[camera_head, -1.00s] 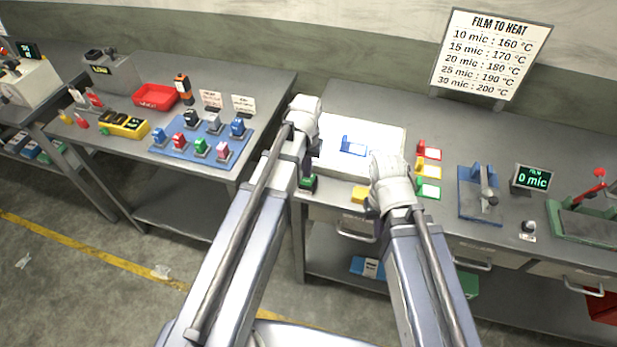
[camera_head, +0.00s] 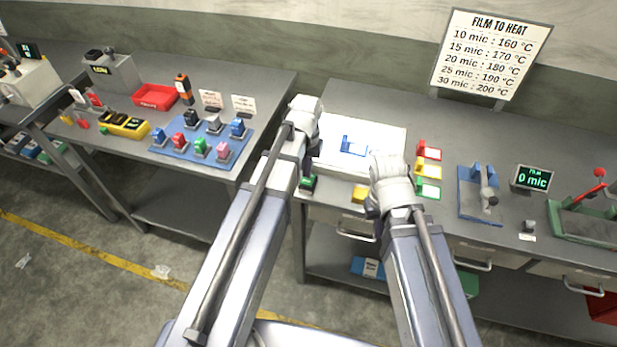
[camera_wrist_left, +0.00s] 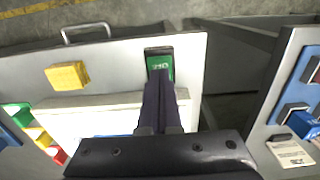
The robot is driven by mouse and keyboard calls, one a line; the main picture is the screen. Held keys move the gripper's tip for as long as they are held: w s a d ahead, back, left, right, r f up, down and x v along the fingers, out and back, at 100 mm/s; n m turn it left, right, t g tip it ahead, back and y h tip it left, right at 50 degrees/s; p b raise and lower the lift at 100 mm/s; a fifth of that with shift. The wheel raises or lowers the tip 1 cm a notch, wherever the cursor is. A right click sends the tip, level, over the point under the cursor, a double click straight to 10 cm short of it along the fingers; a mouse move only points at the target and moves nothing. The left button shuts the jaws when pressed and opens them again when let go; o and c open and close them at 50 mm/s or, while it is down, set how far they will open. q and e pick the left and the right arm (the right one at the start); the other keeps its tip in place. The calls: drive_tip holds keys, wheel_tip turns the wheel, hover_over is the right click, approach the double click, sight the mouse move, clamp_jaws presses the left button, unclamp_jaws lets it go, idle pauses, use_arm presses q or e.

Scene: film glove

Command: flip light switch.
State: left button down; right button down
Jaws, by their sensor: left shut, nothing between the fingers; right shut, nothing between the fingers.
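A small switch with a green face in a black frame (camera_head: 308,183) sits at the front left edge of the right workbench; I take it for the light switch. In the left wrist view it (camera_wrist_left: 160,58) shows upright in the frame with blurred markings. My left gripper (camera_head: 307,167) is shut and empty. In the wrist view its dark fingertips (camera_wrist_left: 161,78) cover the lower part of the switch; I cannot tell whether they touch it. My right gripper (camera_head: 373,212) is shut near the bench front, mostly hidden by its own wrist.
A white panel (camera_head: 385,135) with a blue piece lies behind the arms. A yellow block (camera_head: 359,194) sits at the bench front. Coloured tags (camera_head: 428,170), a blue device (camera_head: 478,205) and a display (camera_head: 533,178) stand right. The left bench holds a blue tray (camera_head: 180,158).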

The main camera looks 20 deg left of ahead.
sight(308, 182)
use_arm(q)
drive_tip(key=shift+f+b, duration=1.3)
drive_tip(key=shift+b, duration=0.05)
idle(0.7)
drive_tip(key=shift+r, duration=0.1)
wheel_tip(308, 182, up, 7)
drive_tip(key=p, duration=0.7)
drive_tip(key=shift+s+d, duration=0.15)
drive_tip(key=s+d+f+m+y+b, duration=0.1)
drive_tip(key=s+d+f+m+b, duration=0.2)
drive_tip(key=s+d, duration=0.7)
drive_tip(key=s+f, duration=0.1)
drive_tip(key=s, duration=0.3)
drive_tip(key=shift+b, duration=0.4)
drive_tip(key=shift+d, duration=0.25)
